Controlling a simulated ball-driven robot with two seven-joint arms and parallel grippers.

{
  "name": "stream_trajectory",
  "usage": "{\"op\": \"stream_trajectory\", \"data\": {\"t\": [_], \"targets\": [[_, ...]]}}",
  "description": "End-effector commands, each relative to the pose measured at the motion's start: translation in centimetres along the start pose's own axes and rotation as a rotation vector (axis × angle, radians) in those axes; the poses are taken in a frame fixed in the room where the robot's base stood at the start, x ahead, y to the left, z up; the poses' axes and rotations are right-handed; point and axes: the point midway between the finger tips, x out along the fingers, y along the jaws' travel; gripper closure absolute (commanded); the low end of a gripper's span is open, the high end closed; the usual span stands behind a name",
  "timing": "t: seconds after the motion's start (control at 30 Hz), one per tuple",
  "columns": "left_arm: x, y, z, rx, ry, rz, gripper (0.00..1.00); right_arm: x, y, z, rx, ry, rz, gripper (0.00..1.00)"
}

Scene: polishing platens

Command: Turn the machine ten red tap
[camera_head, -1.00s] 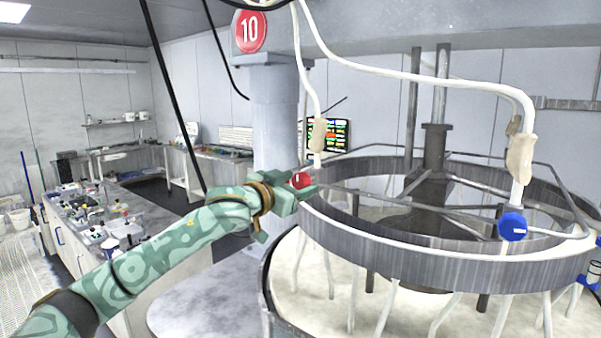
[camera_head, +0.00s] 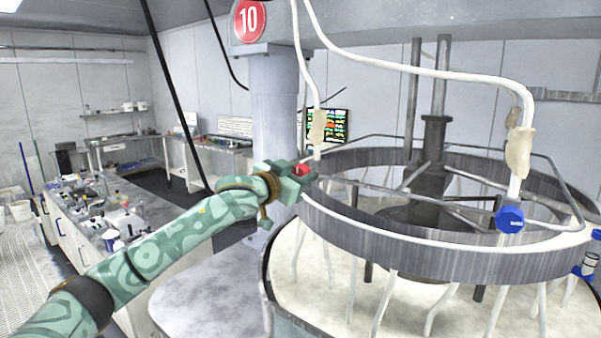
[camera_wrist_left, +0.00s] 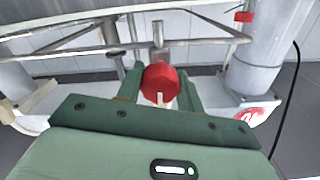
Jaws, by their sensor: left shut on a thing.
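The red tap (camera_head: 301,169) sits on the pipe at the left rim of the ring-shaped machine, below a hanging white hose. The round red sign with the number 10 (camera_head: 249,20) is on the grey column above it. My left gripper (camera_head: 303,172) is shut on the red tap. In the left wrist view the red tap (camera_wrist_left: 160,84) is between the two green fingers of the gripper (camera_wrist_left: 160,92). The fingers partly hide the tap in the head view. My right gripper is not in view.
A blue tap (camera_head: 510,219) is on the right side of the ring (camera_head: 430,256). White hoses (camera_head: 430,75) hang from above, and a thick grey column (camera_head: 276,110) stands behind my gripper. A cluttered bench (camera_head: 120,225) is at the left.

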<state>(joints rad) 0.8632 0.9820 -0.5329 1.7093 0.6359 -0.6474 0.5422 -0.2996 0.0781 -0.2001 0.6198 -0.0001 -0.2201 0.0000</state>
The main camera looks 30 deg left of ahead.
Motion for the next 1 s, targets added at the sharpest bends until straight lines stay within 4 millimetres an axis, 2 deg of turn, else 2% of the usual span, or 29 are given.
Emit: {"op": "stream_trajectory", "data": {"t": [0.27, 0.6, 1.0], "targets": [[0.0, -0.1, -0.4, 0.159, -0.003, 0.001, 0.86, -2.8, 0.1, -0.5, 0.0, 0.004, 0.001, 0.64], [0.0, -0.1, -0.4, 0.446, -0.002, 0.002, 0.86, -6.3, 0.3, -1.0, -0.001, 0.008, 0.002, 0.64], [0.0, 0.1, -0.2, 0.687, 0.0, 0.002, 0.86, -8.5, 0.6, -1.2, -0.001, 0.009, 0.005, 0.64]]}}
